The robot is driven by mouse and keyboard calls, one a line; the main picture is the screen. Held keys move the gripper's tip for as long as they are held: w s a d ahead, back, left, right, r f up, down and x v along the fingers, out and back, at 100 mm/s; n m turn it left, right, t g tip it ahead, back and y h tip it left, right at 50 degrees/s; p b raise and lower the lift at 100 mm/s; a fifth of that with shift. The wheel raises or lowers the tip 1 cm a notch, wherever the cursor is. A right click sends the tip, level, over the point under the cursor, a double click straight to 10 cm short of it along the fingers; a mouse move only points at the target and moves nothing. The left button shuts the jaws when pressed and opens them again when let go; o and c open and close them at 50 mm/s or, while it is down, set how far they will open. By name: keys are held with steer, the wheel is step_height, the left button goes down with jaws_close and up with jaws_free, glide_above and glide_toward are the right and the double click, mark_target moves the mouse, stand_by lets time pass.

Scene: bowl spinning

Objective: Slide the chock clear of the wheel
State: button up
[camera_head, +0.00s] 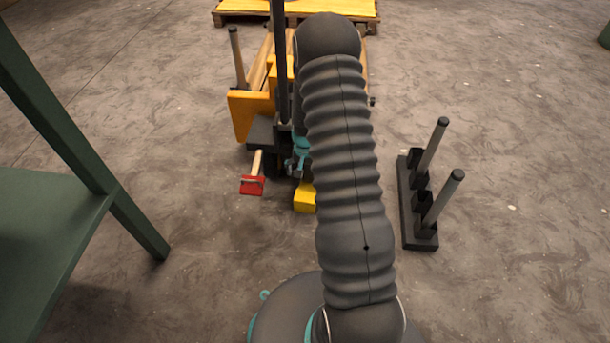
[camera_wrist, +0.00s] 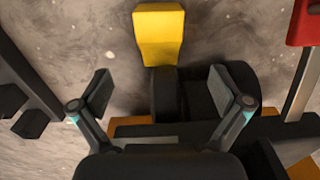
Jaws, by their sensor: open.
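The yellow chock (camera_head: 305,197) lies on the floor at the near end of the cart, partly hidden by my arm. In the wrist view the chock (camera_wrist: 158,30) is at the top centre, close against the dark wheel (camera_wrist: 208,92); whether they touch is unclear. My gripper (camera_wrist: 160,90) is open, its two fingers spread to either side of the wheel area, with the chock beyond the fingertips in the picture. Nothing is held. In the head view my gripper (camera_head: 300,150) is mostly hidden behind my arm.
The cart's orange end (camera_head: 248,115) stands beyond. A red block on a light handle (camera_head: 252,186) sticks out left of the chock. A dark rack (camera_head: 408,205) with two upright posts stands right. A green table (camera_head: 45,235) is at left. Floor on the near side is open.

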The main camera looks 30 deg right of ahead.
mark_target(305, 195)
steer(key=shift+f, duration=0.3)
step_height(305, 195, down, 14)
steer(key=shift+r+b, duration=0.1)
steer(key=shift+b, duration=0.85)
